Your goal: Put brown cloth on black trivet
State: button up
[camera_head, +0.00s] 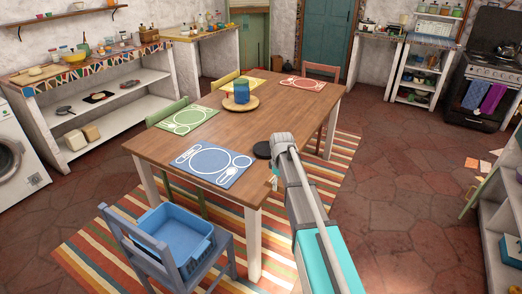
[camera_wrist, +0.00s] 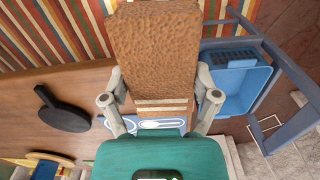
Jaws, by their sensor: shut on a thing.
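The brown cloth (camera_wrist: 153,50), with pale stripes near one end, is between my gripper's fingers (camera_wrist: 160,98) in the wrist view. My gripper is shut on it, and the cloth hides much of what lies behind. A black round trivet (camera_wrist: 68,112) with a handle lies flat on the wooden table, left of the cloth and apart from it. In the head view the trivet (camera_head: 262,150) is at the table's right edge, partly hidden by my arm. The cloth is not clearly visible there.
The wooden table (camera_head: 250,115) holds a blue placemat (camera_head: 213,165), a green placemat (camera_head: 188,121) and a blue pot (camera_head: 241,91). A blue chair (camera_head: 150,262) bears a blue basket (camera_head: 174,232). A striped rug (camera_head: 330,172) lies beneath. Open floor is to the right.

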aim_at(266, 148)
jog(key=u, duration=0.1)
jog(key=i, duration=1)
jog(key=z, duration=0.05)
